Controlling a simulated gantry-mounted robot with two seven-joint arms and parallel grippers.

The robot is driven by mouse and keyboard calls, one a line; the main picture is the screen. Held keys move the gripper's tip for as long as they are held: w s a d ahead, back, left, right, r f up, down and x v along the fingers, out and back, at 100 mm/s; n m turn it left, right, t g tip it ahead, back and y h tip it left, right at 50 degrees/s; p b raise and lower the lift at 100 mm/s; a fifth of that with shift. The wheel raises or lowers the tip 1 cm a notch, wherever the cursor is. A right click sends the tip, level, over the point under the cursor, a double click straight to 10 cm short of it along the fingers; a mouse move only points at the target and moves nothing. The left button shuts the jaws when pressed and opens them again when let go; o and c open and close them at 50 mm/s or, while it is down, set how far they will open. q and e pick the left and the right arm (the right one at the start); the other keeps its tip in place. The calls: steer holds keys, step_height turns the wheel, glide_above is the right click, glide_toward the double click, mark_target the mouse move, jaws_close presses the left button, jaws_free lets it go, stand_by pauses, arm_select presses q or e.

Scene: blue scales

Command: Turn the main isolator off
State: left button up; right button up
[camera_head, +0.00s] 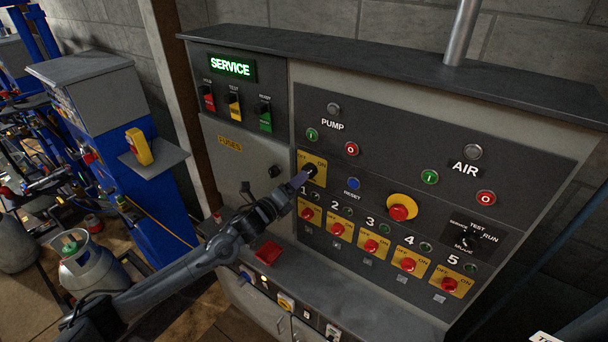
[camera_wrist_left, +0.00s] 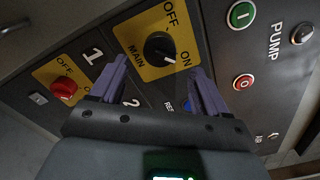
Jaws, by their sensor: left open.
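The main isolator is a black rotary knob (camera_head: 311,170) on a yellow plate marked OFF and ON, at the left of the grey control panel. In the left wrist view the knob (camera_wrist_left: 159,47) carries a white pointer mark turned toward ON, and the plate reads MAIN. My left gripper (camera_head: 302,179) is right in front of the plate in the head view. In the wrist view its two purple fingers (camera_wrist_left: 158,74) are apart, one on each side of the plate's lower part, with nothing between them. Whether a finger touches the knob cannot be told. My right gripper is out of view.
A row of red knobs (camera_head: 371,246) on yellow plates runs below. A blue reset button (camera_head: 354,184) and a yellow-ringed red button (camera_head: 399,212) are close by on the right. A lit SERVICE sign (camera_head: 231,67) is at upper left. A ledge (camera_head: 268,254) juts out under the panel.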

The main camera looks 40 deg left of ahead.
mark_target(308, 172)
arm_select(q)
steer(key=shift+w+a+p, duration=0.15)
steer(key=shift+w+p, duration=0.2)
steer(key=shift+w, duration=2.35)
steer(key=c, duration=1)
steer(key=shift+c, duration=0.2)
steer(key=shift+n, duration=0.3)
steer(key=shift+n+p, duration=1.65)
steer(key=shift+n, duration=6.95)
